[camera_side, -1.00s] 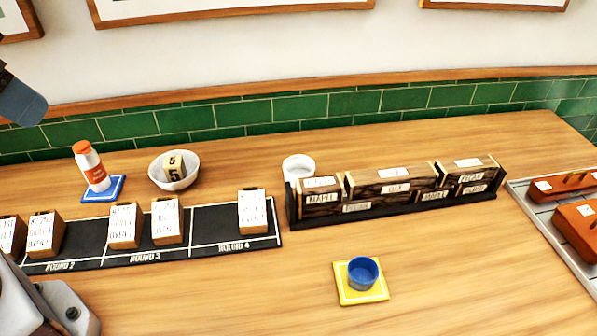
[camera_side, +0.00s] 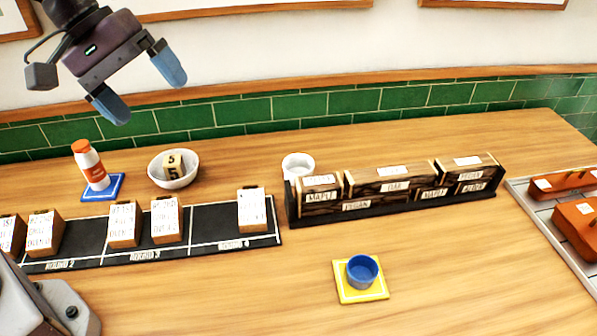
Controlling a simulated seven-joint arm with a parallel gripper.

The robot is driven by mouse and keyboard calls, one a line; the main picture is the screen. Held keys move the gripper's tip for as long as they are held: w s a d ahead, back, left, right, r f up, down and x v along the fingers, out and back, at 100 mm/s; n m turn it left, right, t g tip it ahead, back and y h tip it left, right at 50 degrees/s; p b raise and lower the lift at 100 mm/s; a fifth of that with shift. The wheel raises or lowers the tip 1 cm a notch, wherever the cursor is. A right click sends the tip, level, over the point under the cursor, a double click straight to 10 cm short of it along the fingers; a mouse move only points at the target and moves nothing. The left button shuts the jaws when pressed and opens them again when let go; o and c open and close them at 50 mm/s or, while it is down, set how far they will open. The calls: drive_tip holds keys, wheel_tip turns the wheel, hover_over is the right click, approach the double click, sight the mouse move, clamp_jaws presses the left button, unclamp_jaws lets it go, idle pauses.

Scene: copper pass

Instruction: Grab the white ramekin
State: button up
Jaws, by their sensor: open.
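The white ramekin (camera_side: 298,164) stands upright on the wooden table, close behind the left end of a dark rack (camera_side: 390,208) of labelled wooden blocks. The rack and its end block hide its lower front. My gripper (camera_side: 143,92) is at the upper left, high above the table and in front of the wall. Its two blue fingertips are wide apart with nothing between them. It is well to the left of the ramekin and above it, touching nothing.
A white bowl (camera_side: 173,181) holding number blocks stands left of the ramekin. An orange-capped bottle (camera_side: 90,166) is on a blue coaster. A black board (camera_side: 210,218) holds several labelled blocks. A blue cup (camera_side: 362,271) sits on a yellow coaster (camera_side: 345,292). A grey tray (camera_side: 545,222) is at right.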

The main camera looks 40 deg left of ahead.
drive_tip(key=w+f+n+h, duration=0.4)
drive_tip(key=w+f+n, duration=0.45)
drive_tip(key=w, duration=0.25)
drive_tip(key=n+t+h, duration=0.2)
drive_tip(key=n+t, duration=0.3)
drive_tip(key=n, duration=0.5)
approach(292, 163)
drive_tip(key=s+r, duration=0.4)
drive_tip(key=shift+s+d+r, duration=0.1)
drive_tip(key=shift+s, duration=0.2)
drive_tip(key=shift+w+f+n, duration=0.15)
drive_tip(key=shift+f+n, duration=0.1)
drive_tip(key=shift+f, duration=0.05)
drive_tip(key=x, duration=0.8)
drive_tip(key=shift+w, duration=0.1)
drive_tip(key=x, duration=0.4)
drive_tip(key=shift+w+f, duration=0.35)
drive_tip(key=shift+w, duration=0.05)
drive_tip(key=c, duration=0.9)
